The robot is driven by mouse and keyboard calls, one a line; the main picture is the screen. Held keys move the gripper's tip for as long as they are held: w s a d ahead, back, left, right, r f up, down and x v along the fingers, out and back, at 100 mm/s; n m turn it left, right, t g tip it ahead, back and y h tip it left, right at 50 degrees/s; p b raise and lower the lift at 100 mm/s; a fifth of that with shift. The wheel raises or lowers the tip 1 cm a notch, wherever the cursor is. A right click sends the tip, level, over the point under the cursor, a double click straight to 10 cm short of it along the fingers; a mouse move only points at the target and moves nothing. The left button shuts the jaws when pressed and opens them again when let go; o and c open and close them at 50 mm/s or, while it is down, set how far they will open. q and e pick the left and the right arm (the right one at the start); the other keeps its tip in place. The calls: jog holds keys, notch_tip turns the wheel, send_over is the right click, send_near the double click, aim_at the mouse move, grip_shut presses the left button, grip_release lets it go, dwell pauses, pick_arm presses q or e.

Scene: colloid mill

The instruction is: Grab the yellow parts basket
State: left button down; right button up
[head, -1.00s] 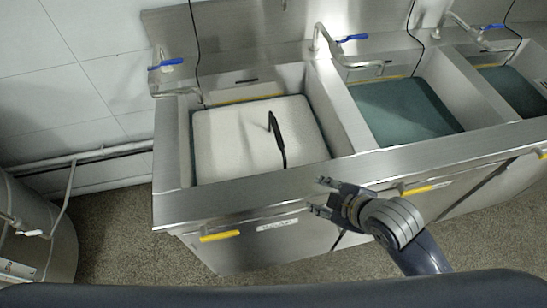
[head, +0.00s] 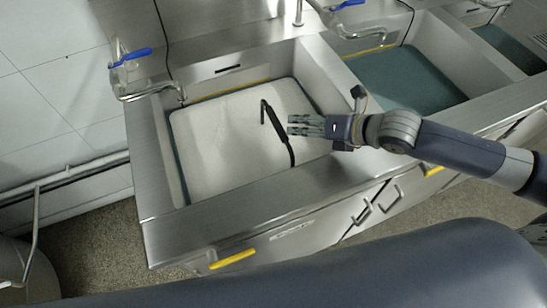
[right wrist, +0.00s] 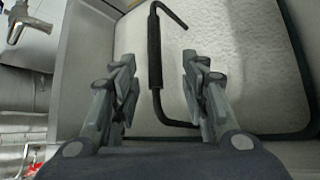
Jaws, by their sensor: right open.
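No clearly yellow basket shows; a pale, whitish slab-like thing (head: 215,140) with a black bent handle (head: 278,130) fills the left sink basin, with a yellow strip (head: 232,91) along its far edge. My right gripper (head: 292,125) reaches in from the right over this basin, its fingers open and pointing left beside the handle. In the right wrist view the black handle (right wrist: 154,50) shows between the two open fingers (right wrist: 158,62), with the pale surface (right wrist: 240,60) behind it. I cannot tell whether the fingers touch the handle. My left gripper is not in view.
The steel sink unit (head: 215,205) has a raised front rim and basin walls. A faucet with a blue lever (head: 130,57) stands at its back left. A green-filled basin (head: 405,80) lies to the right. Floor shows at the lower left.

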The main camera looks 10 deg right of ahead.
aim_at(277, 122)
jog(key=x, duration=0.3)
jog(key=p+x, duration=0.1)
jog(key=x, duration=0.5)
jog(key=shift+w+a+r+p, duration=0.2)
jog(key=shift+w+a+p, duration=0.1)
jog(key=shift+a+p, duration=0.15)
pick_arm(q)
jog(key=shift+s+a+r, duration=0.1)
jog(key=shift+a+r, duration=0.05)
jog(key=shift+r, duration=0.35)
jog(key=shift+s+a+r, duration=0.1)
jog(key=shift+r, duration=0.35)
pick_arm(e)
jog(key=shift+w+a+f, duration=0.2)
jog(key=shift+w+f, duration=0.05)
jog(key=shift+f, duration=0.05)
grip_shut()
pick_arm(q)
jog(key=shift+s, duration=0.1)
pick_arm(e)
jog(key=shift+r, duration=0.2)
